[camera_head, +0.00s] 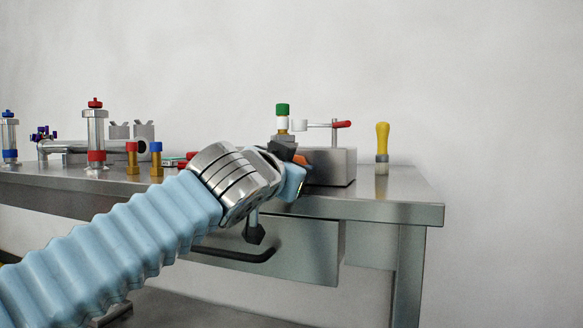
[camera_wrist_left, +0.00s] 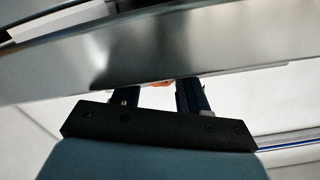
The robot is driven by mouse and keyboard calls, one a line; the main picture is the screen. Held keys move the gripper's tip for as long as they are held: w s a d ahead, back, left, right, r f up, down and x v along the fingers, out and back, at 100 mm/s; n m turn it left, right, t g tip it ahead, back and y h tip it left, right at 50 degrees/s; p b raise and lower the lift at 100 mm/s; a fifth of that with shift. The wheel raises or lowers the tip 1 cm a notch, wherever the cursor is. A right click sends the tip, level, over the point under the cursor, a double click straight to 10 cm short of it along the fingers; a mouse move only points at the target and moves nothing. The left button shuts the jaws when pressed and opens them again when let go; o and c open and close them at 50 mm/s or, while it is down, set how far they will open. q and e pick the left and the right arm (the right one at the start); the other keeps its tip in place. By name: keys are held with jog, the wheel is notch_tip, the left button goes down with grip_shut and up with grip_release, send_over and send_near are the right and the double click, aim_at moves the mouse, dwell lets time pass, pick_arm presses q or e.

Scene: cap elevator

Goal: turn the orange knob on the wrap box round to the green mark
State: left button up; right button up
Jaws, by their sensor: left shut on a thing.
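A grey metal box (camera_head: 335,167), which looks like the wrap box, sits on the steel bench. My left gripper (camera_head: 297,168) reaches its left front side and hides part of it. A bit of the orange knob (camera_head: 301,160) shows beside the fingers. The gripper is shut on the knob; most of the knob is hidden. I cannot see the green mark. My right gripper is not in view.
A white bottle with a green cap (camera_head: 282,110) and a red-handled lever (camera_head: 342,124) rise by the box. A yellow-handled tool (camera_head: 382,142) stands to its right. Several fittings (camera_head: 95,130) stand at left. An open drawer (camera_head: 290,250) projects below the bench top (camera_head: 410,194).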

pick_arm(q)
jog(key=shift+m, duration=1)
jog(key=o, duration=1.1)
jog(key=shift+c, duration=0.2)
jog(key=shift+f, duration=0.1)
